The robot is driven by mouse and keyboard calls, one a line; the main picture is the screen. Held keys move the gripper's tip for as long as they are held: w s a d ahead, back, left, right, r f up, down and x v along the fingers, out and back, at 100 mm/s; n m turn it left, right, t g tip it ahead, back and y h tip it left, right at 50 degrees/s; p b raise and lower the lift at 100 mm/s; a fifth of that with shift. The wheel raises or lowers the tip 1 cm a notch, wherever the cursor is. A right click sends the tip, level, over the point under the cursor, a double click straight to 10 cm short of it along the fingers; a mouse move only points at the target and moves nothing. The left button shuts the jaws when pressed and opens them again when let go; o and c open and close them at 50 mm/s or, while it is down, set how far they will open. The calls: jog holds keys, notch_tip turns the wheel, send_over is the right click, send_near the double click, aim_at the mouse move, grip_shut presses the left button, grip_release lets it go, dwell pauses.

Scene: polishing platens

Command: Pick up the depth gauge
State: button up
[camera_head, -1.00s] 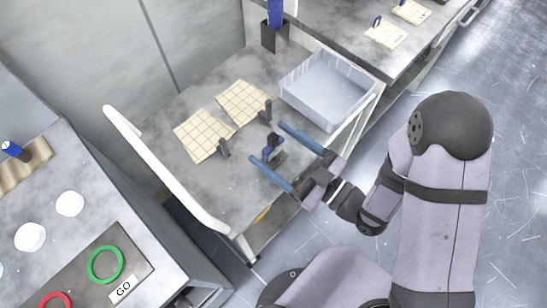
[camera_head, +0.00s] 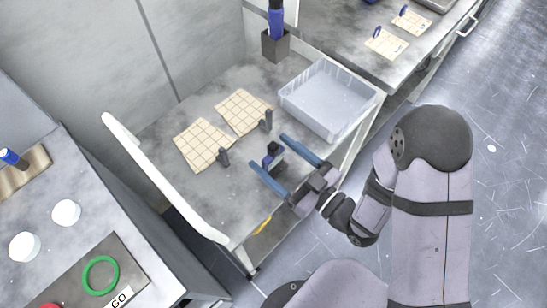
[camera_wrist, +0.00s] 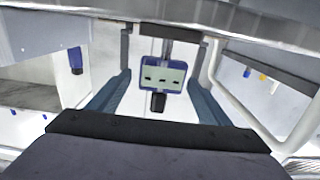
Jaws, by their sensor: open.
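The depth gauge (camera_head: 272,156) is small, dark and blue, and stands on the grey cart top near its front edge. In the wrist view the gauge (camera_wrist: 162,76) shows a blue body with a pale display, a metal rod above and a black knob below. My gripper (camera_head: 283,150) is open, with its two long blue fingers on either side of the gauge. In the wrist view the gauge sits between the fingers, with visible gaps on both sides. Whether the fingers are level with it in height, I cannot tell.
Two gridded tan pads (camera_head: 203,144) and (camera_head: 243,111) lie behind the gauge, with small dark upright pieces (camera_head: 266,121) beside them. A clear grey bin (camera_head: 329,98) stands to the right. A white rail (camera_head: 165,178) edges the cart at left. A dark holder (camera_head: 275,44) stands at the back.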

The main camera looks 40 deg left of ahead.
jog(key=shift+a+f+p, duration=0.2)
jog(key=shift+a+p, duration=0.5)
jog(key=shift+a, duration=1.6)
jog(key=c, duration=1.3)
jog(key=shift+r, duration=0.1)
jog(key=shift+r, duration=4.9)
